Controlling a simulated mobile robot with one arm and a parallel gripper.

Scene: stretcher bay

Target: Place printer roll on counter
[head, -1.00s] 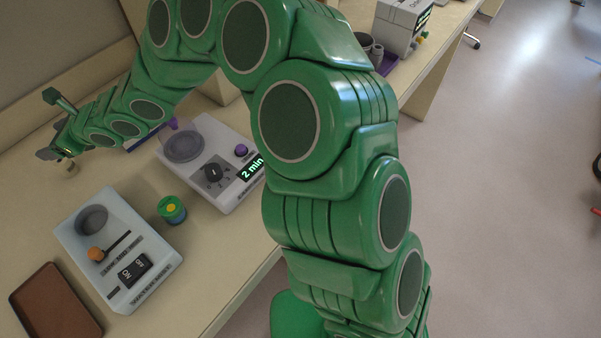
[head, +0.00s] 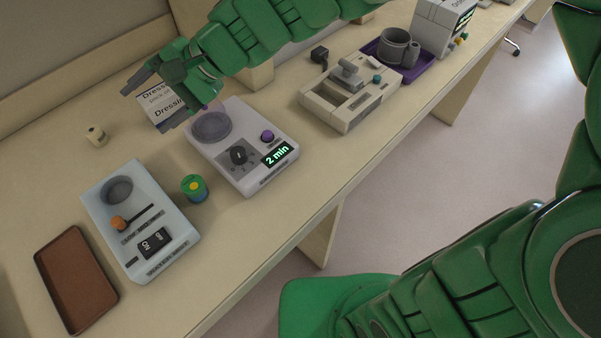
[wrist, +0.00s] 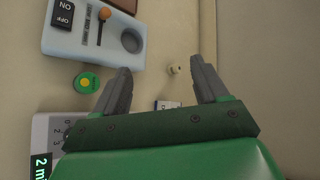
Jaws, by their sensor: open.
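The printer roll (head: 95,135) is a small cream cylinder with a dark hole. It rests on the bare back part of the counter (head: 52,180), behind the pale blue device. The roll also shows in the wrist view (wrist: 174,69), ahead of the open jaws and touching neither finger. My gripper (head: 147,108) is open and empty, to the right of the roll and above the counter, in front of a white dressing pack. Its two fingers (wrist: 160,88) are spread wide in the wrist view.
A pale blue switch device (head: 140,222), brown tray (head: 75,280), green-yellow spool (head: 194,188) and timer device (head: 242,148) stand along the counter. The white dressing pack (head: 155,107) is behind my gripper. A beige machine (head: 348,97) and purple tray (head: 383,53) are farther right.

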